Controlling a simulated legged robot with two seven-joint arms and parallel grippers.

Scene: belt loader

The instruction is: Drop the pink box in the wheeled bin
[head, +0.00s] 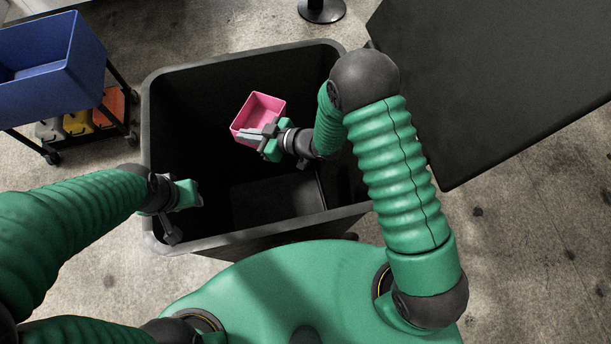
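The pink box (260,108) is a small open-topped box in the head view, over the opening of the wheeled bin. My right gripper (262,133) is shut on the near wall of the pink box and holds it over the bin. The wheeled bin (160,236) is large, black and open-topped, directly in front of my body. Its wheels are hidden. My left gripper (188,194) is over the bin's near left corner, with no object seen in it; its fingers are too unclear to tell open or shut.
A dark flat surface (500,80) lies to the right of the bin. A blue bin (50,75) sits on a wheeled rack at the left, above red, yellow and grey containers. A round black post base (321,10) stands behind. A dark panel (275,200) shows inside the bin.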

